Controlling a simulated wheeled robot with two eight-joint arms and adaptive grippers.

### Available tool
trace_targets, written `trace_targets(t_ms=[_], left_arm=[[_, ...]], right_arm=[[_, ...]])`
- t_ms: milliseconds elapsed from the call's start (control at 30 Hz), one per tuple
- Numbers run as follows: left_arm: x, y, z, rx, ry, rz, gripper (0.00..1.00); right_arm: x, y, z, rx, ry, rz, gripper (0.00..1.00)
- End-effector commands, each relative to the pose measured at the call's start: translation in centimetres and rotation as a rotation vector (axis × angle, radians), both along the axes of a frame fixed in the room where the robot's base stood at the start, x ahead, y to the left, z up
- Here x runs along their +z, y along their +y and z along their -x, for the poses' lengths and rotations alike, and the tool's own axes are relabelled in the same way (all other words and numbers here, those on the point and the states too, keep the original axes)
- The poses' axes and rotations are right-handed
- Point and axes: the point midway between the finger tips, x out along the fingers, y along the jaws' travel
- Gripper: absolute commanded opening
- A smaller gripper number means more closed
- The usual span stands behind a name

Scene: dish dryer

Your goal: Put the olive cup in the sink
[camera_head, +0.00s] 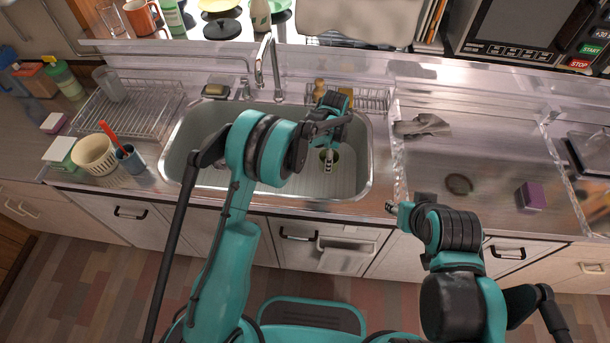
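The olive cup (335,155) shows as a small olive round rim with a dark inside, in the right part of the metal sink (215,120). My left gripper (329,164) points down over the basin, with its fingertips at the cup's rim. The fingers overlap the cup and hide part of it, so I cannot tell whether they grip it or are apart. My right gripper (392,208) is at the counter's front edge, right of the sink, away from the cup. Its fingers are too small to read, and nothing shows in it.
The faucet (268,65) stands behind the basin. A wire dish rack (130,105), a cream basket (94,154) and a blue cup (130,159) are to the left. Right of the sink are a grey cloth (422,125), a brown oval thing (458,184) and a purple block (531,196).

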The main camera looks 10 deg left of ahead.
Motion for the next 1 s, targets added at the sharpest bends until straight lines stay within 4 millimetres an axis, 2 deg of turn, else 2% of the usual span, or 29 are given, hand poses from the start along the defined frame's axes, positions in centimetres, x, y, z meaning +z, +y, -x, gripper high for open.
trace_targets(t_ms=[300,467,600,1000], left_arm=[[-5.7,-0.1,0.0,-0.01,0.0,0.0,0.26],[-7.2,0.0,0.0,-0.009,0.0,0.0,0.26],[-9.4,0.0,0.0,-0.008,0.0,0.0,0.26],[-10.1,0.0,0.0,-0.008,0.0,0.0,0.26]], right_arm=[[-2.2,0.0,0.0,0.0,0.0,0.0,0.4],[-2.7,0.0,0.0,0.0,0.0,0.0,0.4],[-3.6,0.0,0.0,0.0,0.0,0.0,0.4],[-3.9,0.0,0.0,0.0,0.0,0.0,0.4]])
